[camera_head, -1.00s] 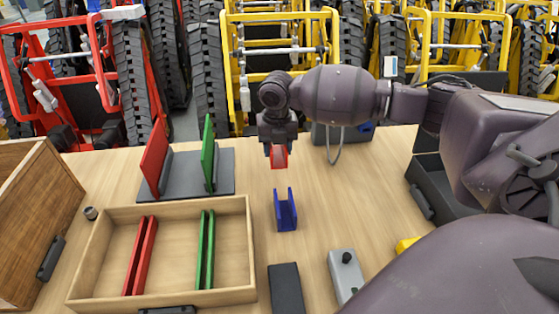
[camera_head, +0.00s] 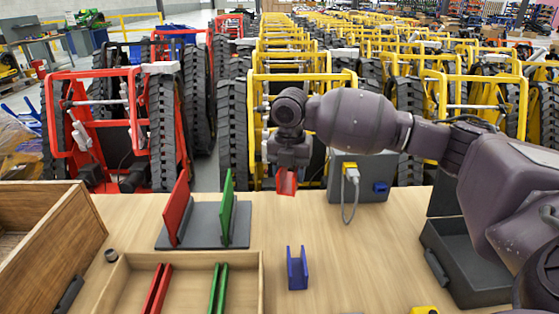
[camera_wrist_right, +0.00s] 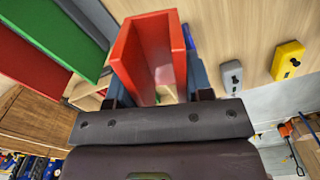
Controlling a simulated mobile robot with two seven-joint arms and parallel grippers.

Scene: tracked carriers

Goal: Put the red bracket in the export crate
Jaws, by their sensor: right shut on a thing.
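The red bracket (camera_head: 287,183), a U-shaped channel, is held in my right gripper (camera_head: 288,170) above the back part of the table. The right wrist view shows the red bracket (camera_wrist_right: 148,58) with its open channel between the fingers of my right gripper (camera_wrist_right: 158,95), which are shut on it. It appears clear of the table. A dark grey crate (camera_head: 465,270) stands at the right and a wooden crate (camera_head: 50,240) at the left. I cannot tell which one is the export crate. My left gripper is not in view.
A blue bracket (camera_head: 297,272) stands on the table. A grey base (camera_head: 203,236) holds upright red and green plates. A wooden tray (camera_head: 190,256) holds red and green strips. A grey box (camera_head: 345,205) with a cable is at the back. The table around the blue bracket is clear.

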